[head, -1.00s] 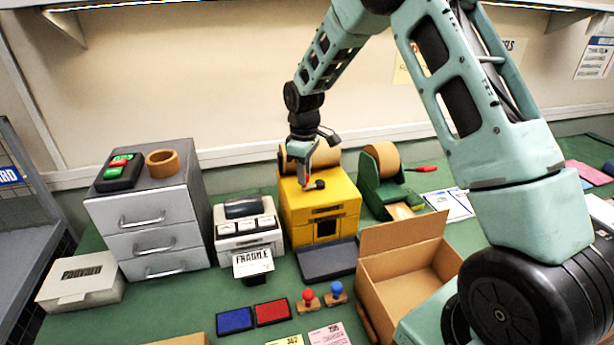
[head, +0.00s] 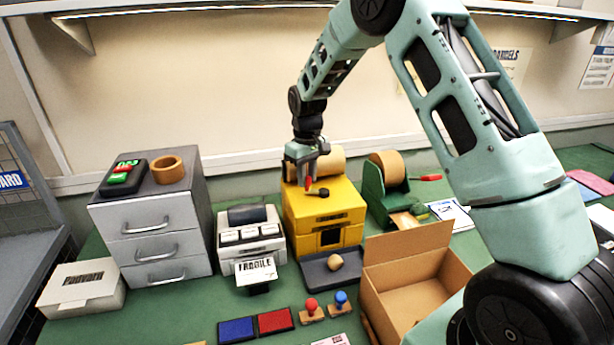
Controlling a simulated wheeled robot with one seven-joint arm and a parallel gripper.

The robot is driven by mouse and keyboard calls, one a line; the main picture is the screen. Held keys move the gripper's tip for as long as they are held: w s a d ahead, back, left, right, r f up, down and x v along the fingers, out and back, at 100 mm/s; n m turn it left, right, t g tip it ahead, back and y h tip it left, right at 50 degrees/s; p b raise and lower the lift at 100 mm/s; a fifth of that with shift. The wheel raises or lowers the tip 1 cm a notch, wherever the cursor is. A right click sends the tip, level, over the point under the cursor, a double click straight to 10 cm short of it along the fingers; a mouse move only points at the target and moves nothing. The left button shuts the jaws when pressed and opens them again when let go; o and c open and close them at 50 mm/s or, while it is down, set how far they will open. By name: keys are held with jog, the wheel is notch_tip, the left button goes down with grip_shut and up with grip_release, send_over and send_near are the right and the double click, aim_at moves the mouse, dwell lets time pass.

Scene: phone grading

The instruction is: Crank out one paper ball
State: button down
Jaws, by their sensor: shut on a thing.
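The yellow machine (head: 322,220) stands at the middle of the bench, with a brown paper roll (head: 327,165) behind its top and a dark slot in its front. Its crank has a black hub (head: 323,192) on top and a red handle (head: 309,183). My gripper (head: 308,176) points down over the machine top and is shut on the red crank handle, partly hiding it. A tan paper ball (head: 335,262) lies in the dark grey tray (head: 316,273) in front of the slot.
A label printer (head: 250,234) and grey drawers (head: 155,226) stand left of the machine. A green tape dispenser (head: 375,192) is to its right. An open cardboard box (head: 410,287) is at the front right. Stamps and ink pads (head: 275,321) lie in front.

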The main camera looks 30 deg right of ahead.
jog(key=c, duration=1.2)
grip_release()
jog(key=shift+r, duration=0.1)
notch_tip(320, 180, up, 17)
jog(key=p, duration=1.2)
jog(key=shift+r, duration=0.15)
